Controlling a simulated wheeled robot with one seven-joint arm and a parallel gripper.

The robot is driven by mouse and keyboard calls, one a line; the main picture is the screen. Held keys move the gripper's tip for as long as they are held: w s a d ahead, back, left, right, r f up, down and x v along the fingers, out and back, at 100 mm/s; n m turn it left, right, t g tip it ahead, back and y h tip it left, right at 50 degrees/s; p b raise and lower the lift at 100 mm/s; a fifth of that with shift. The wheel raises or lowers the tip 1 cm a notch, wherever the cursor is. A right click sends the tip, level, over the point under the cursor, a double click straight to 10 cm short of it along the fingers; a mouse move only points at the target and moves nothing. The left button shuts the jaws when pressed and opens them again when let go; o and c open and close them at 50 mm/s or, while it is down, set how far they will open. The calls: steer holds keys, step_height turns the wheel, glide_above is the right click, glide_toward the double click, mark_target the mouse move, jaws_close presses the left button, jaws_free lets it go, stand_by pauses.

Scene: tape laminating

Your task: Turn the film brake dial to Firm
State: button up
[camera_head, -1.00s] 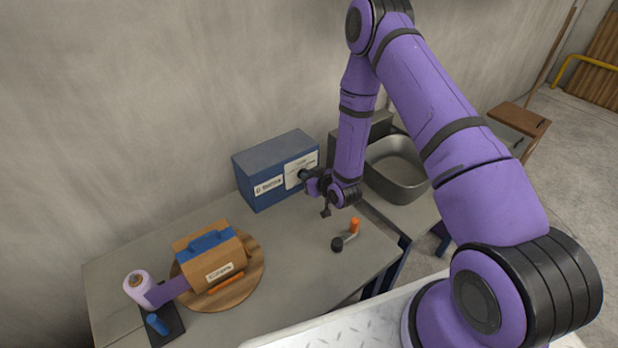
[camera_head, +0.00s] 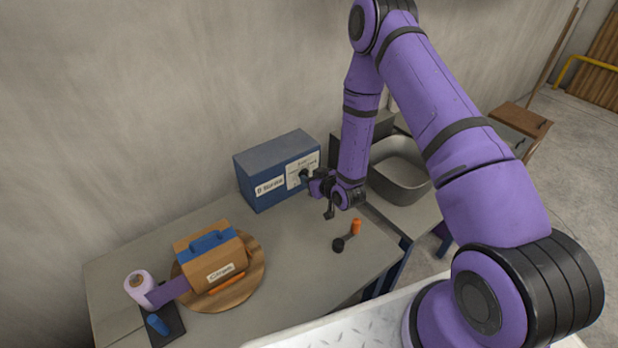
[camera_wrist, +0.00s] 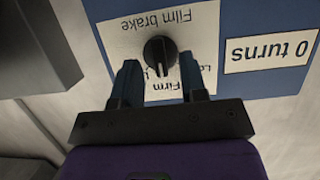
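The film brake dial (camera_wrist: 160,53) is a round black knob on a white label plate (camera_wrist: 117,32) on the blue box (camera_head: 275,158). In the wrist view, upside down, its pale pointer mark faces down toward the word Firm. My gripper (camera_wrist: 159,62) is open, with one dark finger on each side of the dial and a visible gap to it on both sides. The fingers partly cover the other setting words. In the head view my gripper (camera_head: 309,181) is just in front of the box's label face, and the dial is small there.
A "0 turns" label (camera_wrist: 268,50) is beside the dial plate. On the table (camera_head: 312,268) are a crank with an orange handle (camera_head: 356,227), a wooden round board (camera_head: 253,283) with a brown-and-blue block (camera_head: 222,262), and a purple film roll (camera_head: 139,288). A grey basin (camera_head: 400,175) stands right.

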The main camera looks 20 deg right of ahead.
steer(key=v, duration=0.6)
steer(key=shift+r, duration=0.1)
stand_by(0.3)
steer(key=s+d+r+g+h, duration=0.1)
steer(key=d+r+g+h, duration=0.1)
steer(key=r, duration=1.2)
steer(key=d+r+g+h, duration=0.2)
steer(key=r, duration=1.2)
steer(key=s+r+m+g, duration=0.1)
steer(key=s+r, duration=0.5)
steer(key=s, duration=0.4)
steer(key=s+r+m+g, duration=0.1)
steer(key=s+r, duration=0.4)
steer(key=s, duration=0.5)
steer(key=s+r+m+g, duration=0.1)
steer(key=s+r, duration=0.5)
steer(key=s, duration=0.4)
steer(key=shift+d+r+m+g, duration=0.3)
steer(key=shift+g, duration=0.1)
